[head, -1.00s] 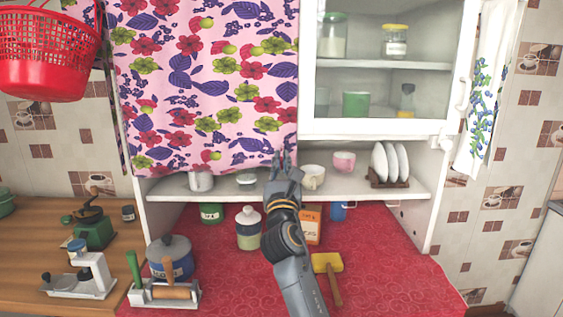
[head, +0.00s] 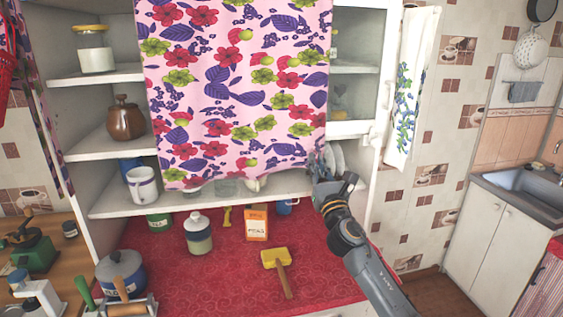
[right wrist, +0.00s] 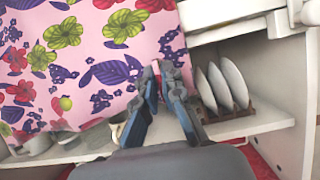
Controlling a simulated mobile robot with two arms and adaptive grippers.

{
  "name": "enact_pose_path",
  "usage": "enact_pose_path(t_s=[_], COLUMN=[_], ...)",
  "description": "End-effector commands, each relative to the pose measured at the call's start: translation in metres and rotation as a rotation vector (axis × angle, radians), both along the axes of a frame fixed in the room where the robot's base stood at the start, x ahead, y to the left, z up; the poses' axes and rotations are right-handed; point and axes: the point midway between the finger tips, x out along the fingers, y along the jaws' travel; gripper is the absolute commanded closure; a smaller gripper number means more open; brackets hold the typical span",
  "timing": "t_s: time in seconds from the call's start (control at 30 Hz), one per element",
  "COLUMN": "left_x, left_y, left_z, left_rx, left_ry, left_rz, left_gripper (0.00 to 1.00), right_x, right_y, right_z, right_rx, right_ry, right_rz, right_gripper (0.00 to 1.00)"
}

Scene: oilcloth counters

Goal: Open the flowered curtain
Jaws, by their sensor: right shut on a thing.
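The pink flowered curtain (head: 236,90) hangs in front of the middle of a white cupboard in the head view. It covers part of the glass door (head: 353,95) to its right. The left shelves are uncovered. My right gripper (head: 318,158) is at the curtain's lower right corner and is shut on its edge. In the right wrist view the fingertips (right wrist: 163,66) are at the edge of the curtain (right wrist: 85,60), with white plates (right wrist: 222,86) just right of them. My left gripper is not in view.
A jar (head: 93,48), a brown pot (head: 126,120) and a white mug (head: 142,185) stand on the left shelves.

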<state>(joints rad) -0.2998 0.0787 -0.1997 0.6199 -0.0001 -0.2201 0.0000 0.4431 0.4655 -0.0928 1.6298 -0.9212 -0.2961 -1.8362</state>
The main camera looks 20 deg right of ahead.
Motion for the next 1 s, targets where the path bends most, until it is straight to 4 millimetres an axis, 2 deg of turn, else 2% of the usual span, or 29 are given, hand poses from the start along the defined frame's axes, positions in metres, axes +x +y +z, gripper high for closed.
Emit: enact_pose_path(t_s=[0.03, 0.1, 0.33, 0.53, 0.87, 1.0], left_x=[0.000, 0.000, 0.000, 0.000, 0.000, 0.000], left_y=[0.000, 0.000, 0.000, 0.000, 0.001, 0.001], left_z=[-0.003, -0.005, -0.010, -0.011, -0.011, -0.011], left_rx=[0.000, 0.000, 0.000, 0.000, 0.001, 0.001], left_ry=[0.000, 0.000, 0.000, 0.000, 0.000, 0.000], left_rz=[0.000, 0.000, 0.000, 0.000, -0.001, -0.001], left_gripper=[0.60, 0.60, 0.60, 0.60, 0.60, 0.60], right_x=[-0.003, -0.006, -0.013, -0.015, -0.015, -0.015], right_y=[-0.015, -0.031, -0.066, -0.076, -0.077, -0.077], right_z=[-0.001, -0.002, -0.001, -0.001, -0.001, -0.001], right_rx=[-0.006, -0.005, -0.003, -0.001, 0.000, 0.000], right_ry=[0.001, 0.000, -0.001, 0.000, 0.000, 0.000], right_rz=[-0.004, -0.003, -0.002, 0.000, 0.000, 0.000], right_gripper=[1.00, 1.00, 1.00, 1.00, 1.00, 0.71])
